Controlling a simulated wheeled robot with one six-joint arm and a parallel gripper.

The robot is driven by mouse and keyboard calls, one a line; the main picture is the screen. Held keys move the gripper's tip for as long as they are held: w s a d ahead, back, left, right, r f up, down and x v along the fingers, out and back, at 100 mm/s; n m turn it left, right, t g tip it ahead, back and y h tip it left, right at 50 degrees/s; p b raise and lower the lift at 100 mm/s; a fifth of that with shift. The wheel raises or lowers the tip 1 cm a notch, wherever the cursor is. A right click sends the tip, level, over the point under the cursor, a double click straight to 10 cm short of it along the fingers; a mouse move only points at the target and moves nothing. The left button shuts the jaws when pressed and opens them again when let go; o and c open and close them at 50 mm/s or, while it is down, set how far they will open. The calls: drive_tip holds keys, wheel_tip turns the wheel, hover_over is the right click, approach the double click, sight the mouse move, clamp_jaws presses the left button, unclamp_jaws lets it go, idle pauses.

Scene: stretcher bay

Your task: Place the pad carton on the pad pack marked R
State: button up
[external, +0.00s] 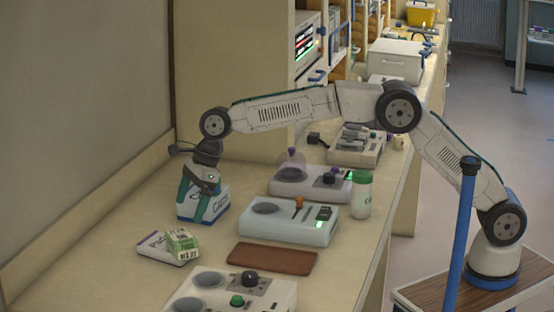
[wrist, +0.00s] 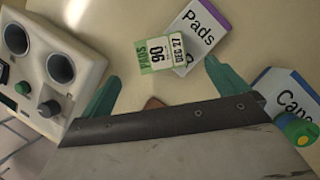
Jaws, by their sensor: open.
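The pad carton (external: 182,243), small, green and white, sits over the right end of a white pad pack (external: 152,246) with a purple edge. In the wrist view the carton (wrist: 160,53) covers one corner of the pack (wrist: 203,30), which reads "Pads". A character beside the carton is mostly hidden, so I cannot read the pack's mark. My gripper (external: 205,208) is open, pointing down, behind and right of the carton. In the wrist view its teal fingers (wrist: 167,80) are spread wide with nothing held; carton and pack show beyond them.
A white and blue box (external: 190,209) is close by my gripper and shows right of the right finger (wrist: 275,88). A brown mat (external: 272,259), several devices including a pale blue one (external: 285,228), and a green-capped bottle (external: 361,198) stand rightward. Bench left of the pack is clear.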

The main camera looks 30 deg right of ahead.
drive_tip(key=w+d+r+n, duration=0.1)
drive_tip(key=w+d+r, duration=0.15)
drive_tip(key=d, duration=0.35)
drive_tip(key=w+d+r+n+t, duration=0.1)
drive_tip(key=w+d+r, duration=0.1)
drive_tip(key=d+r, duration=0.35)
drive_tip(key=w+d+r+n, duration=0.1)
drive_tip(key=w+d, duration=0.2)
drive_tip(key=d, duration=0.5)
drive_tip(key=s+d+r+n+h, duration=0.1)
drive_tip(key=d+r+n, duration=0.1)
drive_tip(key=d, duration=0.8)
drive_tip(key=d+r+n+h, duration=0.1)
drive_tip(key=d+r+n, duration=0.1)
drive_tip(key=d, duration=0.8)
drive_tip(key=s+d+f+n+h, duration=0.1)
drive_tip(key=s+d+n, duration=0.2)
drive_tip(key=s+d, duration=0.55)
drive_tip(key=s+d+f+n, duration=0.1)
drive_tip(key=s+d+n, duration=0.2)
drive_tip(key=d, duration=1)
drive_tip(key=s+d+f+n, duration=0.2)
drive_tip(key=s+d+f, duration=0.2)
drive_tip(key=s, duration=0.3)
drive_tip(key=s+d+f+n+h, duration=0.1)
drive_tip(key=s+d+f+n, duration=0.2)
drive_tip(key=s+d, duration=0.3)
drive_tip(key=shift+s+d+f, duration=0.4)
drive_tip(key=shift+s+f, duration=0.25)
drive_tip(key=shift+s, duration=0.35)
